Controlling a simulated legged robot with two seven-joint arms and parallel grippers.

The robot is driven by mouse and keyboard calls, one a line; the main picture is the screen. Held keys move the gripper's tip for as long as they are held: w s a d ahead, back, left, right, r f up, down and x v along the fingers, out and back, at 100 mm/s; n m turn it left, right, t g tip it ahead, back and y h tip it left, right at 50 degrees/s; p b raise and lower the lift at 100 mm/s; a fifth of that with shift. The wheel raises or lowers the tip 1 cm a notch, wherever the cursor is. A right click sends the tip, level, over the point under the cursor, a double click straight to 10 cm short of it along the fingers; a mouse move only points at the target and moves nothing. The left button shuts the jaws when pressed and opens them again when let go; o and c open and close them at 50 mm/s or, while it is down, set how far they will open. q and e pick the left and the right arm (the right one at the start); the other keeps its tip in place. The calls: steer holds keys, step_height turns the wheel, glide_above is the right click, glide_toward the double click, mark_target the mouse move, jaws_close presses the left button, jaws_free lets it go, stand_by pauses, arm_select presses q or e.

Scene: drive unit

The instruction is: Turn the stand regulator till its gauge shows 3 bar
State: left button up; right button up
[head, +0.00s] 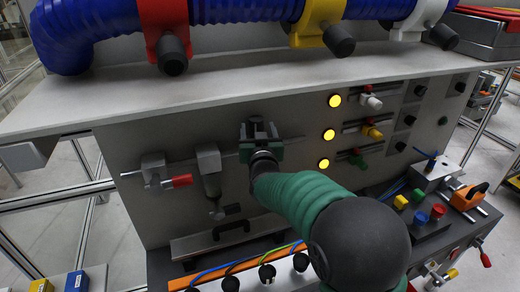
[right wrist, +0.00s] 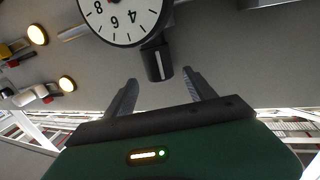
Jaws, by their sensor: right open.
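In the right wrist view the gauge (right wrist: 124,18) is a white dial with a black rim, cut off by the top edge. Its numerals appear turned over; I cannot make out the needle or read the pressure. The dark regulator knob (right wrist: 158,62) sits beside it, just ahead of the gap between my fingertips. My right gripper (right wrist: 160,80) is open, one finger on each side of the knob's line, and appears empty. In the head view my right gripper (head: 258,130) is at the grey panel and hides the gauge and knob. My left gripper is out of view.
A unit with a red tip (head: 180,181) and a grey filter-like unit (head: 210,170) are on the panel left of my gripper. Yellow lamps (head: 329,135) and coloured valves (head: 372,132) are on the right. A shelf (head: 230,75) with a blue hose (head: 245,10) overhangs above.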

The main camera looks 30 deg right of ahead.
mark_target(258, 127)
steer(key=b+v, duration=0.1)
steer(key=v, duration=1.2)
steer(key=shift+w, duration=0.1)
steer(key=shift+n+t+y, duration=0.3)
steer(key=shift+n+y, duration=0.1)
steer(key=shift+y, duration=0.1)
steer(key=p+x, duration=0.1)
steer(key=x, duration=0.4)
steer(key=d+p+x, duration=0.1)
steer(key=x, duration=0.4)
steer(key=p+x, duration=0.2)
steer(key=x, duration=0.3)
steer(key=shift+s+d+f, duration=0.15)
steer(key=shift+s+f, duration=0.15)
steer(key=shift+w+d+f, duration=0.1)
steer(key=shift+w+d, duration=0.1)
steer(key=shift+w, duration=0.2)
